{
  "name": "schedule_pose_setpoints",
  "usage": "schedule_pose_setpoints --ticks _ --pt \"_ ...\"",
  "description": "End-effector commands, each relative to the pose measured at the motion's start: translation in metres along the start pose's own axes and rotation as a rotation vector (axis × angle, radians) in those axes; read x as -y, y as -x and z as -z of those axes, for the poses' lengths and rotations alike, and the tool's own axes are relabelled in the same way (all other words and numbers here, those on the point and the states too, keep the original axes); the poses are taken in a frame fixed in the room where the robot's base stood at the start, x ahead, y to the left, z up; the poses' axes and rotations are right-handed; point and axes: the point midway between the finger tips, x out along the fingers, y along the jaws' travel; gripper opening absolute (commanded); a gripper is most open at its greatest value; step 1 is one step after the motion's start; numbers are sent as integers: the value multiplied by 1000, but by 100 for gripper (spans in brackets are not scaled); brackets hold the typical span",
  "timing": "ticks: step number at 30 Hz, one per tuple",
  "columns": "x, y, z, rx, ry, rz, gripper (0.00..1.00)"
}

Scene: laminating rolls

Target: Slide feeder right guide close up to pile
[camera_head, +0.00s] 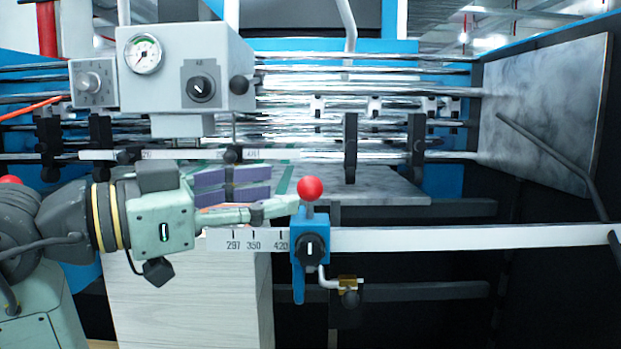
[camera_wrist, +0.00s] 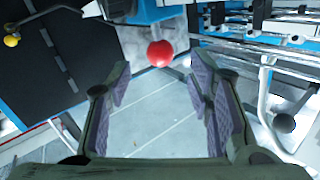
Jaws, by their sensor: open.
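The right guide is a blue slider block (camera_head: 310,240) with a black knob and a red ball (camera_head: 311,188) on top. It sits on a white scale bar (camera_head: 450,238), just right of the 420 mark. A pale, finely lined block that looks like the pile (camera_head: 190,300) stands below left, with a gap between its right edge and the slider. My gripper (camera_head: 283,197) reaches in from the left, fingers pointing at the red ball. In the wrist view my gripper (camera_wrist: 160,78) is open and empty, and the red ball (camera_wrist: 160,54) shows centred just beyond the fingertips.
A grey control box (camera_head: 185,75) with a gauge stands above my gripper. Metal rollers and black brackets (camera_head: 351,148) lie behind. A brass-coloured fitting (camera_head: 348,284) is below right of the slider. The bar is clear to the slider's right.

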Motion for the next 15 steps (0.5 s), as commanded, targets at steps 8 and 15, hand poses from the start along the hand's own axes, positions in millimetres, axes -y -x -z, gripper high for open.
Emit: schedule_pose_setpoints --ticks 8,15 --pt "0 -50 2 -1 1 -1 47" --pt "0 -67 1 -2 0 2 47"
